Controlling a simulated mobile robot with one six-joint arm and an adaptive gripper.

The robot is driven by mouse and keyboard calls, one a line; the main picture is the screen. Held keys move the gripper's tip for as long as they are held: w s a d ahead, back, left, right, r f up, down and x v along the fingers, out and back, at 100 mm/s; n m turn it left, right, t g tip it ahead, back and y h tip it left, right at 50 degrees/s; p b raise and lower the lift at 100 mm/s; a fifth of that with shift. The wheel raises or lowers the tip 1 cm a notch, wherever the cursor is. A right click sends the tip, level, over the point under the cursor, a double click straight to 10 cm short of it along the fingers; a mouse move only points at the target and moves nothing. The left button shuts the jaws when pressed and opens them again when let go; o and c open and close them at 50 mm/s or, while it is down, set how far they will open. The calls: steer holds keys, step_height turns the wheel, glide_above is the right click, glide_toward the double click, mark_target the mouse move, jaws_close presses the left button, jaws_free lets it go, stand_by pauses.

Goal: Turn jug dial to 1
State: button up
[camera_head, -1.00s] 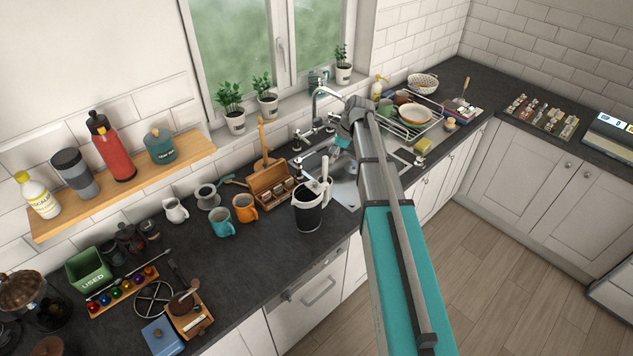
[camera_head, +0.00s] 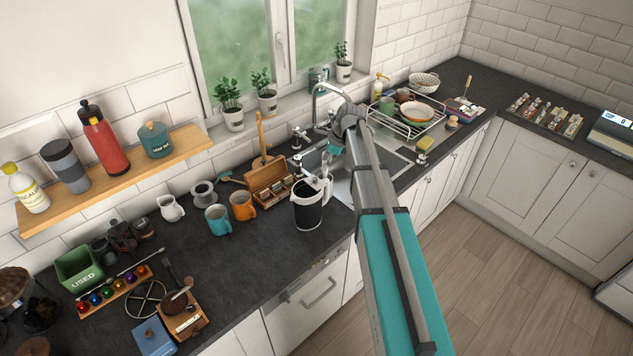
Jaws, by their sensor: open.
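A black jug (camera_head: 308,208) with a pale rim and handle stands upright on the dark worktop, left of the sink. Its dial and any numbers are too small to make out. My gripper (camera_head: 322,178) hangs from the end of my arm over the jug's right rear side, close to its top and handle. It is open and appears to hold nothing. I cannot tell whether it touches the jug. My arm hides part of the sink.
A wooden box (camera_head: 270,182) stands behind the jug. An orange mug (camera_head: 242,206) and a teal mug (camera_head: 218,220) stand to its left. The sink tap (camera_head: 328,88) rises behind my wrist. A dish rack (camera_head: 408,122) is farther right. Worktop in front of the mugs is clear.

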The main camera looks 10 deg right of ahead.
mark_target(315, 179)
steer(key=shift+b+x, duration=3.3)
steer(key=shift+x, duration=0.55)
jaws_close()
